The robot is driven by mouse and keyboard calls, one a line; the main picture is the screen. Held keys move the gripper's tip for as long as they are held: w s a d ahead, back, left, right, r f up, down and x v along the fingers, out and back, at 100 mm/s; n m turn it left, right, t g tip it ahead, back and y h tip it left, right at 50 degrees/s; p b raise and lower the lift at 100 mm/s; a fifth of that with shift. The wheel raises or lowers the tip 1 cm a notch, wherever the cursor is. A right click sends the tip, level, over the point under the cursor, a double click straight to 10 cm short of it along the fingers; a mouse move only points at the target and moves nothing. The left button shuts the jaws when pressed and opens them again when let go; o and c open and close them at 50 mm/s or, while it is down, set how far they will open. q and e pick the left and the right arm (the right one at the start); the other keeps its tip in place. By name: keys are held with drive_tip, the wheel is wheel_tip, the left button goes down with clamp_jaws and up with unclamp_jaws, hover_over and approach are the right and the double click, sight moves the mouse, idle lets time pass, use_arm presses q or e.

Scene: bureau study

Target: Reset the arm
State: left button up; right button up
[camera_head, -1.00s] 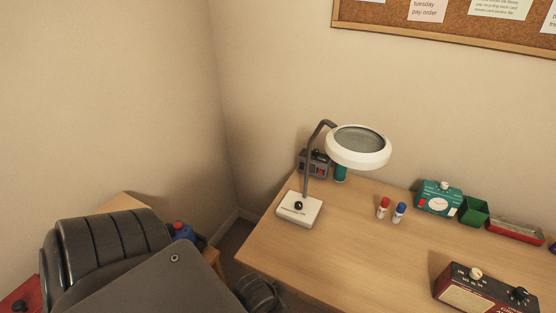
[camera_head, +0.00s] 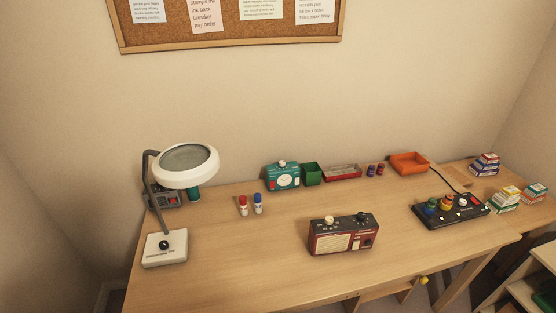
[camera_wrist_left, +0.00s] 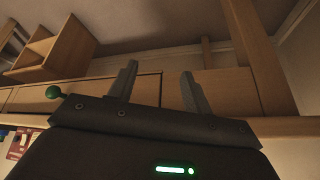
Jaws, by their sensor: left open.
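My left gripper (camera_wrist_left: 158,88) shows in the left wrist view. Its two grey fingers are apart, with nothing between them. Beyond the fingers are wooden panels and the floor by a wall. Neither of my arms shows in the head view, and my right gripper is in no view. The desk (camera_head: 240,270) fills the lower part of the head view.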

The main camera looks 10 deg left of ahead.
use_arm(q)
drive_tip(key=s+f+g, duration=0.1)
drive_tip(key=s+f, duration=0.4)
drive_tip(key=f, duration=0.4)
drive_tip(key=s+f+g, duration=0.1)
drive_tip(key=s+f, duration=0.4)
drive_tip(key=f, duration=0.3)
drive_tip(key=s+f+m+g+b, duration=0.1)
drive_tip(key=s+f+g, duration=0.1)
drive_tip(key=s+f, duration=0.8)
drive_tip(key=s, duration=0.4)
drive_tip(key=shift+s+a+f+g, duration=0.2)
drive_tip(key=shift+f+g, duration=0.1)
drive_tip(key=shift+g, duration=0.1)
